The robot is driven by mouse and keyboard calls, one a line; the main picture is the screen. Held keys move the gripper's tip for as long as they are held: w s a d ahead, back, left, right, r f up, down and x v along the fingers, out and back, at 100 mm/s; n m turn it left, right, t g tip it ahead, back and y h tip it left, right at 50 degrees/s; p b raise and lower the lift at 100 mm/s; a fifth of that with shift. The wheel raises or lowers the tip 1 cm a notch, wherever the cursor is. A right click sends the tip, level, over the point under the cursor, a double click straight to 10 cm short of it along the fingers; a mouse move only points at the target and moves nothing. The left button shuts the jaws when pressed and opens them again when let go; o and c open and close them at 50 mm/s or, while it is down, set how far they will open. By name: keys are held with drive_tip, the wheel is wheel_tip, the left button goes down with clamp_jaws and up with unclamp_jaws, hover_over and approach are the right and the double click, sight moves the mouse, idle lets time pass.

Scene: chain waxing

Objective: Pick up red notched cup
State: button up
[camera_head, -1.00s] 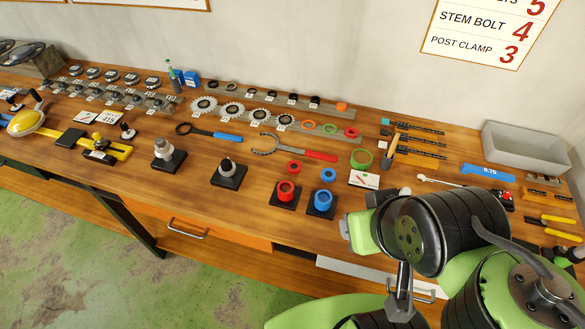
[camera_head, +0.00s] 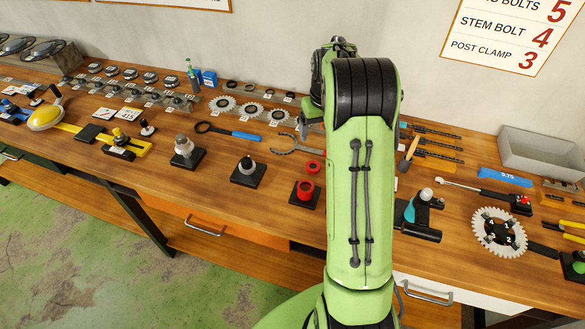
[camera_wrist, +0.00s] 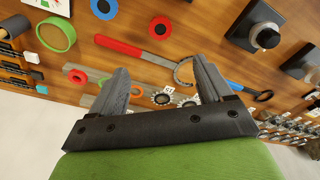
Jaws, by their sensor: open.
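A red cup (camera_head: 305,191) stands on a black square base left of my arm in the head view. A smaller red ring-shaped piece (camera_head: 312,167) lies on the bench just behind it. I cannot make out a notch on either. In the wrist view a red ring-shaped piece (camera_wrist: 160,27) lies beside a blue one (camera_wrist: 104,8), past my fingertips. My gripper (camera_wrist: 161,70) is open and empty, its two fingers apart above the bench.
A red-handled wrench (camera_wrist: 130,47) and a green ring (camera_wrist: 57,35) lie near the fingers in the wrist view. Black bases with grey cones (camera_head: 247,171) stand left of the red cup. A grey bin (camera_head: 540,155) is at the back right. The front bench strip is mostly clear.

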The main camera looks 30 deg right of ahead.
hover_over(313, 166)
drive_tip(key=f, duration=0.9)
drive_tip(key=shift+s+d+f, duration=0.15)
drive_tip(key=shift+s+f, duration=0.05)
wheel_tip(313, 166, down, 5)
drive_tip(key=shift+w+f, duration=0.25)
drive_tip(key=shift+f, duration=0.2)
drive_tip(key=shift+s+r, duration=0.1)
drive_tip(key=shift+c, duration=0.7)
drive_tip(key=c, duration=1)
